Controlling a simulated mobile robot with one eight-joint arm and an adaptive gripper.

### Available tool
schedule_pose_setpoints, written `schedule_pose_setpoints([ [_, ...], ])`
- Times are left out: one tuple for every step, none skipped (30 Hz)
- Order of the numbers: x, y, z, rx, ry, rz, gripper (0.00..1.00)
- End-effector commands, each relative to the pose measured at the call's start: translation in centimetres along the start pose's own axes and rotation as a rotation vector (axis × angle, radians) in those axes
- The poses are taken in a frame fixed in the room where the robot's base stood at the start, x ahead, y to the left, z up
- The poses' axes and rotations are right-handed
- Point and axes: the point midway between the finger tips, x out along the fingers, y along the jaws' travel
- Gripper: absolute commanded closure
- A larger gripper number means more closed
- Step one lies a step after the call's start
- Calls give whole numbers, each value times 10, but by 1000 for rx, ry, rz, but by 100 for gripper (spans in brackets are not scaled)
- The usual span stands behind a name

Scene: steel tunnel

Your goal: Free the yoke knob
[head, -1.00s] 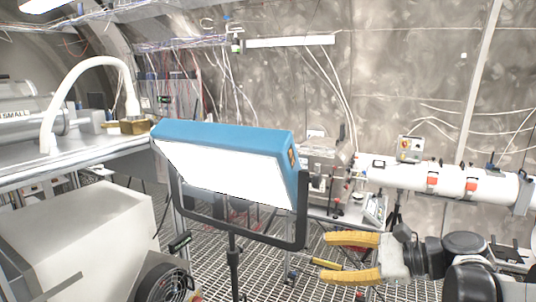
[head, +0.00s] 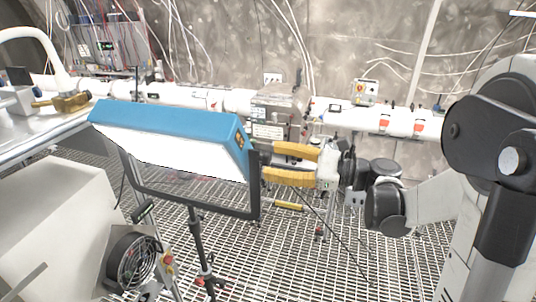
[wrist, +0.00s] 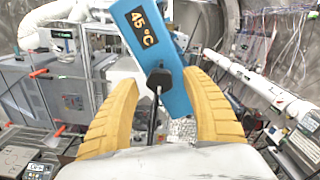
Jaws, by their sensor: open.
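The blue lamp (head: 170,122) with a bright white front panel sits tilted in its black U-shaped yoke (head: 190,203) on a stand. In the wrist view the lamp's blue side (wrist: 150,35) carries a "45 °C" label. A dark knob (wrist: 160,80) sits at the lamp's lower side, where the dark yoke arm meets it. My gripper (head: 266,161) has yellow fingers and is open at the lamp's right side. In the wrist view its fingers stand left and right of the knob, with gaps on both sides. The head view does not show the knob clearly.
A white box (head: 55,215) with a fan (head: 132,262) stands at the left front. A bench (head: 40,135) is at the left. A white beam pipe (head: 375,120) runs along the back. The grating floor (head: 320,265) is open below my arm.

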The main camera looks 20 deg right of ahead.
Motion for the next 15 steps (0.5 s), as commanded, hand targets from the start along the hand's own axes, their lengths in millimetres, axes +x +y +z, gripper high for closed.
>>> schedule_pose_setpoints([
  [6,0,1,0,-1,3,44],
  [8,0,1,0,-1,2,44],
  [11,0,1,0,0,1,44],
  [12,0,1,0,0,1,44],
  [13,0,0,0,0,1,44],
  [14,0,0,0,0,1,44],
  [15,0,0,0,0,1,44],
  [15,0,0,0,0,1,44],
  [15,0,0,-1,0,0,44],
  [14,0,0,-1,0,0,44],
  [14,0,0,-1,0,0,44],
  [14,0,0,-1,0,0,44],
  [14,0,0,-1,0,0,44],
  [14,0,0,-1,0,0,52],
  [14,0,0,-1,0,0,64],
])
